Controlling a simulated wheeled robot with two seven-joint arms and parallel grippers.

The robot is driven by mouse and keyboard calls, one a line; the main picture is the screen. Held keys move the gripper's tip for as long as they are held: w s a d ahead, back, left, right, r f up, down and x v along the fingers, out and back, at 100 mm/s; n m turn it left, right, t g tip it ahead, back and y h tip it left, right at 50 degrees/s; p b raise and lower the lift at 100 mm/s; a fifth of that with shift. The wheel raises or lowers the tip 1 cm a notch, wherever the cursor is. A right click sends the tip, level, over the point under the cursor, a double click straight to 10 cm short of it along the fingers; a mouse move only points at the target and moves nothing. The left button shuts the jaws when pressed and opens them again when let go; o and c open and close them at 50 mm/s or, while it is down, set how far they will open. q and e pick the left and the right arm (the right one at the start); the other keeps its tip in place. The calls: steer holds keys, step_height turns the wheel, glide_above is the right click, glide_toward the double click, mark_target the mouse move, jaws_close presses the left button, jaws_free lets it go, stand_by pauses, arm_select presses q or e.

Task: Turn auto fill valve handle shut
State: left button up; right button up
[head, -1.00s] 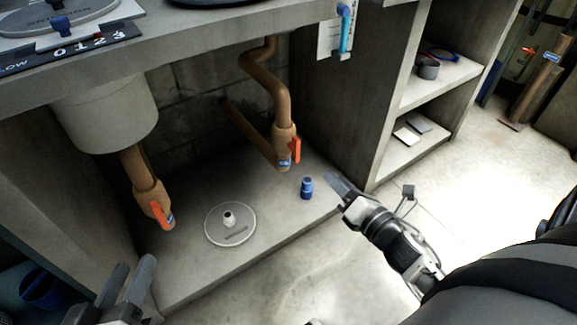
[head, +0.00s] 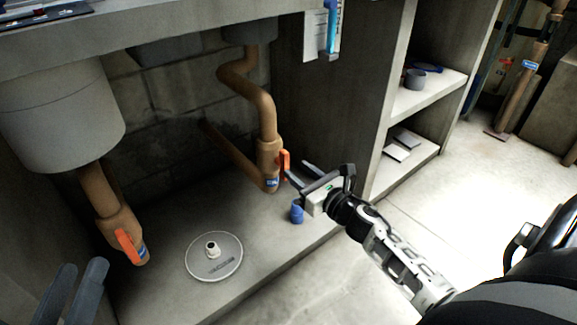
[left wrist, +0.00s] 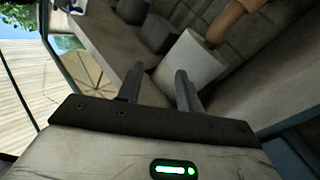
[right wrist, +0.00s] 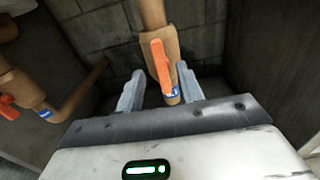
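Two tan pipe valves with orange handles show under the counter in the head view; their blue labels are too small to read. The right-hand valve has an upright handle (head: 285,164). The left-hand valve has a slightly tilted handle (head: 125,246). My right gripper (head: 297,172) is open just right of the right-hand handle. In the right wrist view an orange handle (right wrist: 161,66) stands between and beyond the spread fingers (right wrist: 159,74), with no visible grip on it. My left gripper (head: 84,268) is open and empty at the lower left; it also shows in the left wrist view (left wrist: 159,70).
A blue fitting (head: 297,213) stands beneath my right gripper. A round white lid (head: 226,262) lies on the ledge. The concrete side wall (head: 340,120) stands right of the valve, with shelves (head: 425,95) beyond. The counter (head: 150,40) overhangs the pipes.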

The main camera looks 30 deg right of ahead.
mark_target(287, 162)
steer(key=w, duration=0.4)
steer(key=shift+w+a+b, duration=0.2)
steer(key=shift+w+b, duration=0.05)
steer(key=shift+b, duration=0.1)
steer(key=shift+w, duration=0.15)
jaws_close()
arm_select(q)
steer(key=shift+w+a+r+m+t, duration=0.1)
steer(key=shift+w+r+m+t, duration=0.05)
steer(key=shift+r+m+t, duration=0.25)
steer(key=shift+w+a+r+m+t, duration=0.1)
steer(key=shift+w+r+m+t, duration=0.15)
steer(key=shift+r, duration=0.25)
